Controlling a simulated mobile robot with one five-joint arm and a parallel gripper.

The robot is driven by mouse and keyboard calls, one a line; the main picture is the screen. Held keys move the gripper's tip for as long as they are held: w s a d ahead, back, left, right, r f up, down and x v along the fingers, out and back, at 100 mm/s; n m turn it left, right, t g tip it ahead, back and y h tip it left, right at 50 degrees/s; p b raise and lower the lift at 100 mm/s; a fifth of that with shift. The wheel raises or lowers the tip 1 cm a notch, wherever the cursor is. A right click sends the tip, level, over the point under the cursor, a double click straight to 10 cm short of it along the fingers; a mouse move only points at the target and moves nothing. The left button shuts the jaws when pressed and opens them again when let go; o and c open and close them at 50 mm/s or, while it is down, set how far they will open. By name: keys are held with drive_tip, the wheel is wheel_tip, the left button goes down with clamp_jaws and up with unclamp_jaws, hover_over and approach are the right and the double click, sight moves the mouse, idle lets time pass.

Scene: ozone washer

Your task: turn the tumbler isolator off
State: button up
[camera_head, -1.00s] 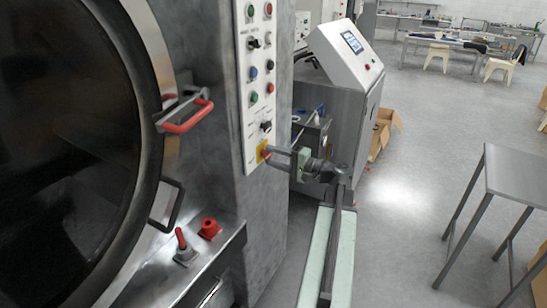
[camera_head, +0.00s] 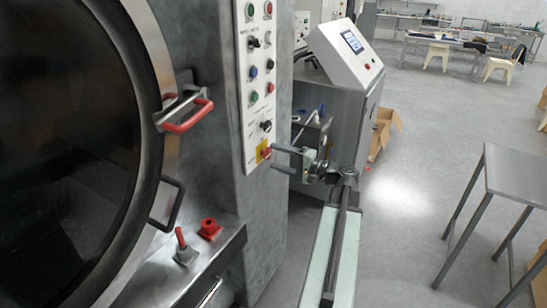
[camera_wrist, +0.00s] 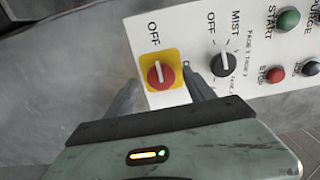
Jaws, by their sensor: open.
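The isolator is a red rotary knob (camera_wrist: 163,76) on a yellow plate (camera_wrist: 146,60) at the lower end of the white control panel. Its white bar lies nearly along the line to the printed "OFF" above it in the wrist view. In the head view the red knob (camera_head: 265,153) shows just left of my fingertips. My gripper (camera_head: 275,159) is open and empty, a little out from the panel. In the wrist view my gripper (camera_wrist: 162,84) has one finger on each side below the knob; contact cannot be seen.
A black MIST selector (camera_wrist: 223,64) sits beside the isolator, with push buttons beyond. A round door with a red handle (camera_head: 188,117) is at left. A red lever (camera_head: 181,239) and red knob stand on a ledge below.

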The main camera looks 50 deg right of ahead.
drive_tip(key=v, duration=0.6)
drive_tip(key=shift+a, duration=0.1)
